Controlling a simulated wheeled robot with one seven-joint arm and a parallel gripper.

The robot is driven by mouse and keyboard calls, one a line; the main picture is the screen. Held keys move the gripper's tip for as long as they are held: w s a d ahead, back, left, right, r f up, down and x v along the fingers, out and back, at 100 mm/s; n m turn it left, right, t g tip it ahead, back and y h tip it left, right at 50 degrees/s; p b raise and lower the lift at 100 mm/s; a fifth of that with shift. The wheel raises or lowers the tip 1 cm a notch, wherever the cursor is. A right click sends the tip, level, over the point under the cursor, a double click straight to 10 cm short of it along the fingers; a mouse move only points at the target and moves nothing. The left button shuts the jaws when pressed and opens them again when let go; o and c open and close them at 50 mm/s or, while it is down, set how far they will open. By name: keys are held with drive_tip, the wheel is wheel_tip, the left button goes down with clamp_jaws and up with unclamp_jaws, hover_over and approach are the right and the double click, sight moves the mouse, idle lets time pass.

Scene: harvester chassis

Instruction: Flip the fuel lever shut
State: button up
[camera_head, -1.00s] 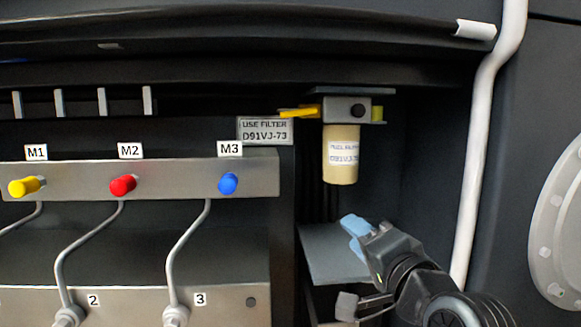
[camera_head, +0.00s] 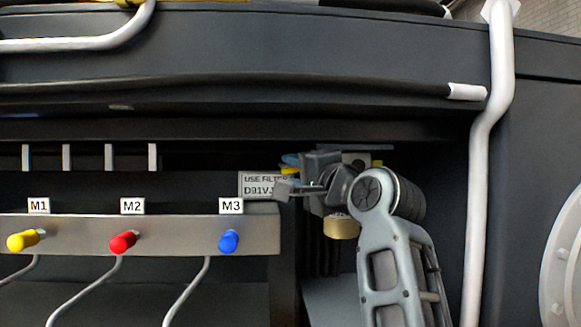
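The fuel lever (camera_head: 290,158) is yellow and sticks out to the left of the filter head (camera_head: 356,158). Only a small piece of it shows above my gripper. The cream fuel filter (camera_head: 341,228) hangs below the head, and only its lower end shows. My gripper (camera_head: 286,180) is in front of the filter head and the lever's left end, with its fingers pointing left. The arm and wrist hide most of the head and the filter. I cannot tell whether the fingers touch the lever or how far apart they are.
A label plate (camera_head: 259,186) is just left of my gripper, partly covered. A metal rail (camera_head: 75,232) with yellow, red and blue knobs is at the left. A white pipe (camera_head: 479,200) runs down on the right. A dark beam (camera_head: 250,95) crosses above.

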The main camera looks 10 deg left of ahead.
drive_tip(key=shift+x, duration=1.1)
clamp_jaws()
